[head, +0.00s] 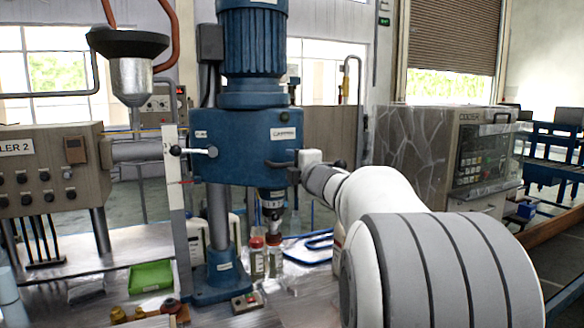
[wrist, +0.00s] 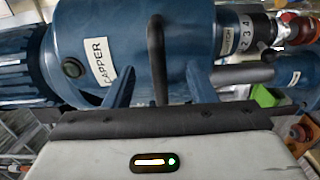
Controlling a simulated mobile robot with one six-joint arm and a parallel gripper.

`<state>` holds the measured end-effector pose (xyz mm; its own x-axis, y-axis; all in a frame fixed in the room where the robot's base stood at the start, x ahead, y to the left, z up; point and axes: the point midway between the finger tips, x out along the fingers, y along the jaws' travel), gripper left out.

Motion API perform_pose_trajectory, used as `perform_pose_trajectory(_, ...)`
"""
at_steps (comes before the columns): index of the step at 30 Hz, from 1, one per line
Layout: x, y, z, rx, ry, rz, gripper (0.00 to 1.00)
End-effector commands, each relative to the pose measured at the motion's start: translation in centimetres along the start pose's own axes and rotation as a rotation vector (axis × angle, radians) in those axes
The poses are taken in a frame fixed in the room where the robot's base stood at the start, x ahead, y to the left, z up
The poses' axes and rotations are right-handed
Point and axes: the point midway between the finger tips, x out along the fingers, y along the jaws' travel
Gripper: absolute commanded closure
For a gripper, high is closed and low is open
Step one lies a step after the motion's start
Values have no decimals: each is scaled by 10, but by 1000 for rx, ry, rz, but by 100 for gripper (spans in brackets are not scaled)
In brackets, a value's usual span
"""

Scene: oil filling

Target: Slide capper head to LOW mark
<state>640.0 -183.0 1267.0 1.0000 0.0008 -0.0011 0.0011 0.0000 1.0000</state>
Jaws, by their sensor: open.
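The blue capper head (head: 245,145) sits on a vertical column (head: 219,215) with a motor on top. Its CAPPER label shows in the wrist view, where the head (wrist: 190,50) lies sideways. A black bar handle (wrist: 156,45) sticks out from its side. My gripper (wrist: 159,90) is open, with one finger on each side of the handle's lower end; I cannot tell whether they touch it. In the head view my gripper (head: 294,170) is at the head's right side, partly hidden. A pale upright scale (head: 172,200) stands left of the column; its marks are too small to read.
A lever with a black knob (head: 176,150) points left toward the scale. Bottles with red caps (head: 257,258) stand below the capper chuck (head: 272,200). A green tray (head: 150,277) lies at left. A filler box (head: 50,170) and funnel (head: 130,60) are further left.

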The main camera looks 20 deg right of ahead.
Motion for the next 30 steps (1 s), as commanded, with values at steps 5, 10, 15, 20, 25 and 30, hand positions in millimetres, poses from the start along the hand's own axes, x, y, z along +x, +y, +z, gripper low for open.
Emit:
perform_pose_trajectory(5, -22, 1, 0, 0, -2, 2, 49)
perform_pose_trajectory(10, -43, 1, 1, -2, -2, 1, 49)
perform_pose_trajectory(15, -63, 1, 0, 0, -3, 1, 49)
perform_pose_trajectory(20, -80, 1, 0, -1, -1, 1, 49)
perform_pose_trajectory(25, -86, 0, 0, 0, -1, 0, 49)
perform_pose_trajectory(30, -85, 0, 0, 0, 0, 0, 49)
